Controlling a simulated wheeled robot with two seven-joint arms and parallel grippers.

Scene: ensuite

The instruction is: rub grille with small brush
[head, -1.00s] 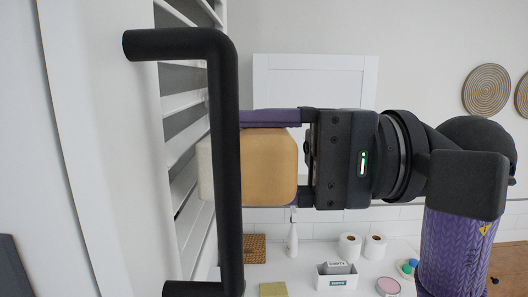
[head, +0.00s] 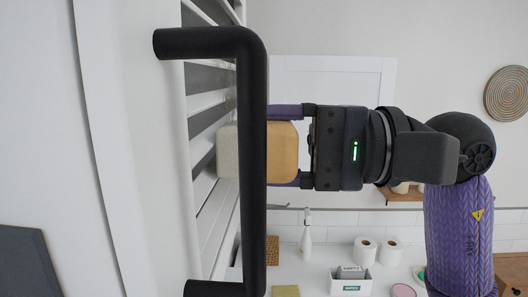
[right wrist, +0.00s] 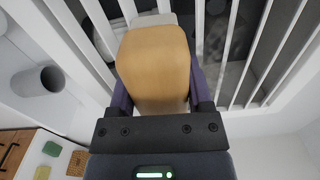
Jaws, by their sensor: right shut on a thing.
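The grille (head: 210,104) is a white slatted panel at the left of the head view; its slats (right wrist: 262,55) also fill the top of the right wrist view. The small brush (head: 283,150) is a tan block with a pale bristle pad facing the slats. It also shows in the right wrist view (right wrist: 155,70). My right gripper (head: 284,146) is shut on the block, one finger on each side. The pad overlaps the slats in view; I cannot tell whether it touches them. A black handle hides part of the brush. My left gripper is not in view.
The black bar handle (head: 252,200) stands out from a white panel in front of the brush. Below is a white counter with toilet rolls (head: 365,251), a small labelled box (head: 350,280), a white bottle (head: 305,240) and a wicker item (head: 272,250).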

